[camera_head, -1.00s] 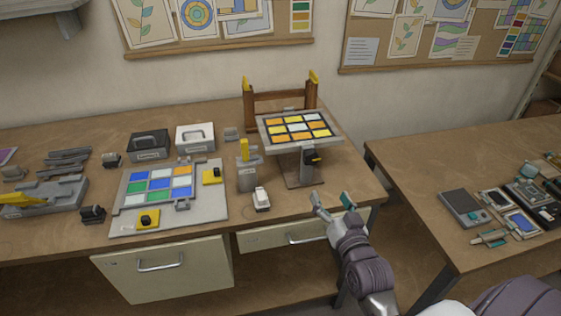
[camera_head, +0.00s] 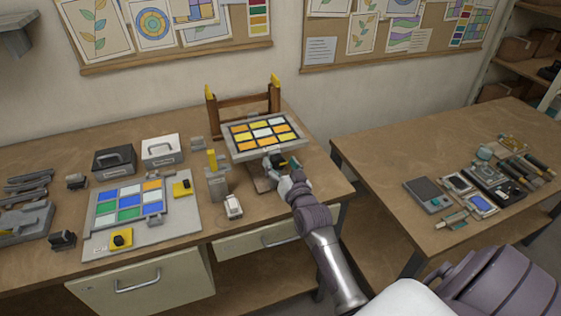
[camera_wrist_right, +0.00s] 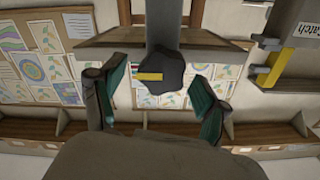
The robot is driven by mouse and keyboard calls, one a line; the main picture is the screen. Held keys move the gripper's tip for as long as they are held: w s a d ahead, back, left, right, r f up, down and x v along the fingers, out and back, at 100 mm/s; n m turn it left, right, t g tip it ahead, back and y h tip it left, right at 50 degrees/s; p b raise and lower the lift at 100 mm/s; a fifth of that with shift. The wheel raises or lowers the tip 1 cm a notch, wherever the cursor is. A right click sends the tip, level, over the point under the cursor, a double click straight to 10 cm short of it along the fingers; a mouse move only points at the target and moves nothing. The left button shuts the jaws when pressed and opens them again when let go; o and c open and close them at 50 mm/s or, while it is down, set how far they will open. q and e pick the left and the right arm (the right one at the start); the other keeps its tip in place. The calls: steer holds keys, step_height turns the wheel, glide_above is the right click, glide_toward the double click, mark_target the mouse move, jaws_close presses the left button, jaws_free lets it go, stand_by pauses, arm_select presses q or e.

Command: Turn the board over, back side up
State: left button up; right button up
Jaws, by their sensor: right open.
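The board (camera_head: 288,148) with yellow, orange and white panes in a grey frame lies flat, panes up, on a stand at the back right of the left bench. The stand's post shows in the right wrist view (camera_wrist_right: 162,22). A dark knob with a yellow bar (camera_wrist_right: 160,75) sits on this post. My right gripper (camera_head: 280,164) is just below the board's front edge and largely hides the knob in the head view. In the wrist view its open fingers (camera_wrist_right: 160,88) stand on either side of the knob, with visible gaps. My left gripper is out of view.
A brown wooden rack (camera_head: 247,101) with yellow-tipped posts stands behind the board. A grey block labelled "Catch" with a yellow lever (camera_head: 216,180) stands to its left. A second panel with blue, green and white panes lies on a grey mat (camera_head: 184,220). The other bench (camera_head: 370,152) is at right.

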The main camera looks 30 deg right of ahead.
steer(key=shift+w, duration=0.1)
jaws_close()
stand_by(0.4)
